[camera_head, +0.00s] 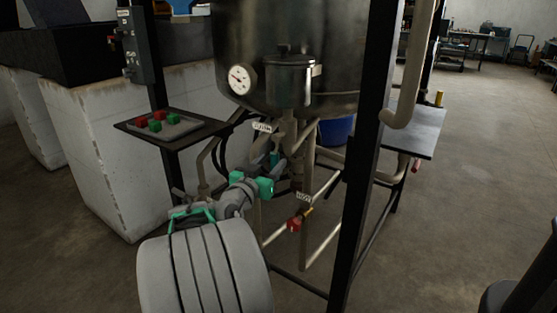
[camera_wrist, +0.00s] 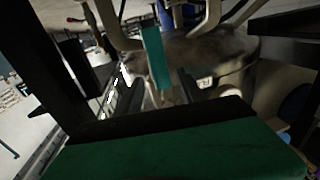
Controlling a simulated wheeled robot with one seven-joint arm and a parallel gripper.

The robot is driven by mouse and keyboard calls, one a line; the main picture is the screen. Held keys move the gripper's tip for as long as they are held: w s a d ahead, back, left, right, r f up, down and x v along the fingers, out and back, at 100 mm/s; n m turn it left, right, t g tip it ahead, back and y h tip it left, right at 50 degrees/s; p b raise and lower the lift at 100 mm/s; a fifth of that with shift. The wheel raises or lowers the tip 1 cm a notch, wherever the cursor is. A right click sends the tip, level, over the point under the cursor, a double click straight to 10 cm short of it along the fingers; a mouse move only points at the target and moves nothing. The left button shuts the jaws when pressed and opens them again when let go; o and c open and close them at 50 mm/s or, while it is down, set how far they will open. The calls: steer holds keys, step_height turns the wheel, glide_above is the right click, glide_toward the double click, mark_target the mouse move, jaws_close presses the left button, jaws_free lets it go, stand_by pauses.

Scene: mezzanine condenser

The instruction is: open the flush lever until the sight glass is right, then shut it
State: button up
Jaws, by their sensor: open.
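A dark metal vessel (camera_head: 335,50) carries a round dial gauge (camera_head: 241,79). Below it, a white tag (camera_head: 262,127) hangs by the pipework; its print is too small to read surely. A teal lever-like bar (camera_head: 274,159) stands just under that tag, and a teal strip (camera_wrist: 155,60) shows in the wrist view. I take both as the flush lever, but cannot be sure. My gripper (camera_head: 267,152) is open close to the bar. In the wrist view my gripper (camera_wrist: 150,92) has the strip between its dark fingers; contact is unclear. I cannot make out the sight glass.
A red-handled valve (camera_head: 294,224) sits lower on the pipes near a second tag (camera_head: 304,196). A black frame post (camera_head: 362,150) stands right of my arm. A panel with red and green buttons (camera_head: 170,126) is at left. Open floor lies at the right.

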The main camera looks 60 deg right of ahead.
steer(key=d, duration=0.6)
steer(key=shift+w+d+b, duration=0.2)
steer(key=shift+d+b, duration=0.05)
steer(key=shift+b, duration=0.15)
steer(key=shift+c, duration=0.3)
jaws_close()
stand_by(0.5)
